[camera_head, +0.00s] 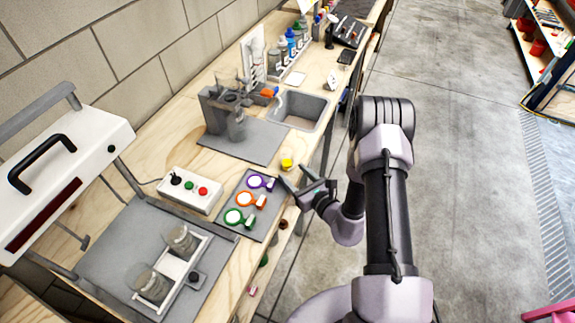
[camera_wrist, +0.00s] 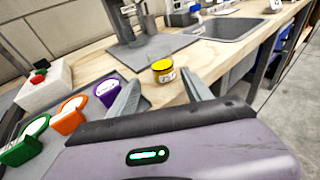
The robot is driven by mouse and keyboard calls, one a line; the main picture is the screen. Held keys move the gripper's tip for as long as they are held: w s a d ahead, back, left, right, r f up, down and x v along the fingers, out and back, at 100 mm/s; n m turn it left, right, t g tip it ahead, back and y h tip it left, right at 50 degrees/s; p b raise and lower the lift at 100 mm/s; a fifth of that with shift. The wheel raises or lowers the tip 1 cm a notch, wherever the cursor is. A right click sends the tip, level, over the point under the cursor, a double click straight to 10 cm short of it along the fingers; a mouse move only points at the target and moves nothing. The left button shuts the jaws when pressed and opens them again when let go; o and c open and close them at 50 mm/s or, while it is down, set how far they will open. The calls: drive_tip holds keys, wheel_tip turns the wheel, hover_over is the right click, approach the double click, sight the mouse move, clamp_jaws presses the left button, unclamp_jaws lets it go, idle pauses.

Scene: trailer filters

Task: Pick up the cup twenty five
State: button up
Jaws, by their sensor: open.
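A small cup with a yellow lid (camera_head: 287,164) stands upright on the wooden bench near its front edge. In the wrist view the cup (camera_wrist: 163,72) shows a pale label with dark marks too small to read, so I cannot confirm the number. My gripper (camera_head: 295,178) is open and empty, at the bench edge just nearer than the cup. In the wrist view the two fingers of my gripper (camera_wrist: 161,80) point toward the cup, which appears between their tips and beyond them. No contact shows.
A grey tray with purple, orange and green ring-shaped holders (camera_head: 245,199) lies close by. A white button box (camera_head: 190,189) is left of it. A grey mat with a dark apparatus (camera_head: 222,112) and a sink (camera_head: 299,111) lie behind. Bare wood surrounds the cup.

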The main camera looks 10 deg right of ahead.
sight(290, 167)
drive_tip(key=x, duration=0.2)
drive_tip(key=b+x, duration=0.1)
drive_tip(key=x, duration=0.2)
drive_tip(key=shift+w+d+r+b, duration=0.15)
drive_tip(key=shift+w+r+b, duration=0.05)
drive_tip(key=shift+w+b, duration=0.25)
clamp_jaws()
drive_tip(key=shift+r, duration=0.15)
